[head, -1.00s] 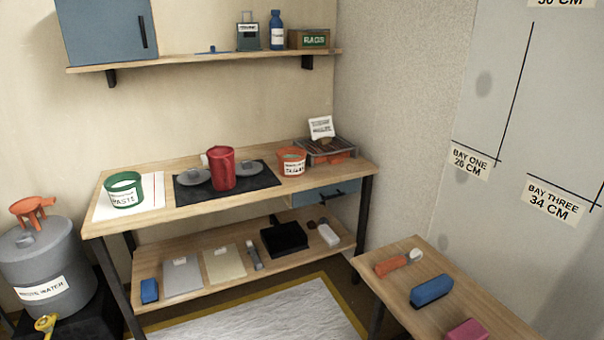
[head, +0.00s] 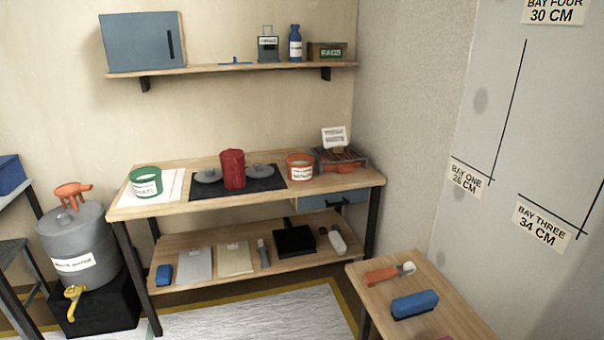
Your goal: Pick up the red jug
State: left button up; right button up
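The red jug (head: 232,170) stands upright on a black mat (head: 270,183) in the middle of the wooden workbench (head: 205,207) against the back wall. Grey round lids (head: 208,176) lie on the mat on both sides of it. Neither of my grippers shows in the head view.
On the bench are a green bucket (head: 146,183), an orange bucket (head: 299,168) and a wire rack (head: 341,158). A grey water barrel (head: 75,240) stands left of the bench. A small table (head: 374,298) with brushes stands at the front right. A shelf (head: 220,70) hangs above.

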aim_at(232, 160)
jog(key=i+j+u, duration=0.25)
jog(key=i, duration=1.05)
jog(key=i+l+u, duration=0.25)
jog(key=i, duration=1)
